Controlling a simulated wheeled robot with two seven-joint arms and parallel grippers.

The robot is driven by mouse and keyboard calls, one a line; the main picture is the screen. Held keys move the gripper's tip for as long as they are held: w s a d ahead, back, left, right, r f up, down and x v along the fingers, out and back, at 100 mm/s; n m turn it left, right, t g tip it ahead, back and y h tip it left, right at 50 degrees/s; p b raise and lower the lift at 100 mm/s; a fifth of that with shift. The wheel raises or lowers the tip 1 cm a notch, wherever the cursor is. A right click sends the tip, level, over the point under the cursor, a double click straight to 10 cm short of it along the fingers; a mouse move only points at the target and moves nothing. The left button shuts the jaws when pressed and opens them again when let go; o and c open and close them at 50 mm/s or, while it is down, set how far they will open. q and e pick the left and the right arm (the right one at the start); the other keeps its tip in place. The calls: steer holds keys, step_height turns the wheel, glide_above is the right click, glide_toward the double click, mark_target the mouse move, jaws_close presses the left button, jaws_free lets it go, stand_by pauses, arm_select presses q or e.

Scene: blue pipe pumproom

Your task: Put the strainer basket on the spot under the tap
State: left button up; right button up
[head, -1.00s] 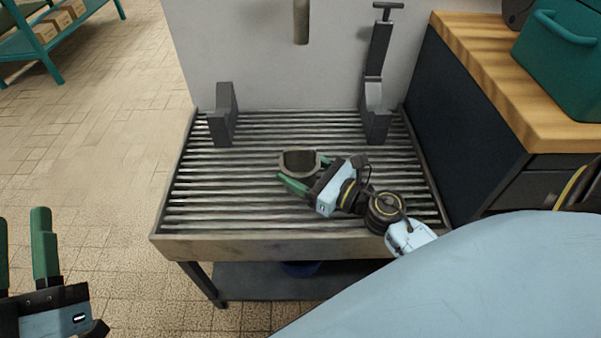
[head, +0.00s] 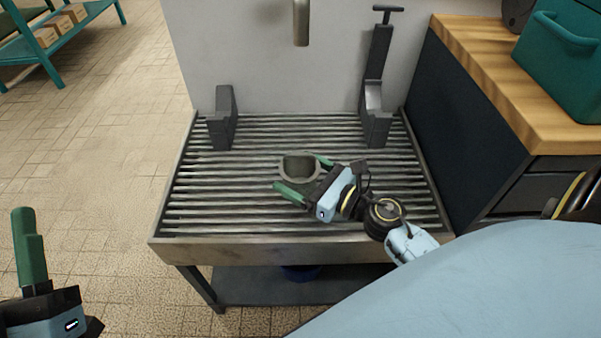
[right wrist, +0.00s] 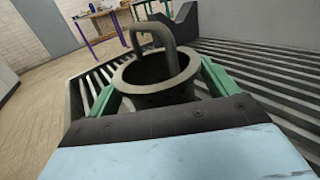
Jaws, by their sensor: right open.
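The strainer basket (head: 299,168), a grey cup with an arched handle, stands upright on the slatted grate, below the tap (head: 301,22) in the head view. In the right wrist view the basket (right wrist: 155,72) sits between my green fingers, its handle rising over its rim. My right gripper (head: 298,173) is open, one finger on either side of the basket, apart from it as far as I can see. The marked spot itself is not visible. My left gripper (head: 30,245) is at the lower left, away from the grate; its finger gap is not clear.
The grate (head: 215,190) has a raised rim and two dark brackets (head: 222,118) (head: 377,115) at the back. A wooden-topped cabinet (head: 490,70) with a teal case (head: 565,60) stands at right. The grate's left side is clear.

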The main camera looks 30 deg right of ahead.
mark_target(315, 181)
steer(key=shift+r, duration=0.2)
steer(key=v, duration=0.7)
steer(key=shift+s+d, duration=0.1)
steer(key=shift+s, duration=0.15)
arm_select(q)
steer(key=shift+w+f, duration=0.15)
steer(key=shift+f, duration=0.05)
steer(key=shift+r, duration=0.1)
stand_by(1.0)
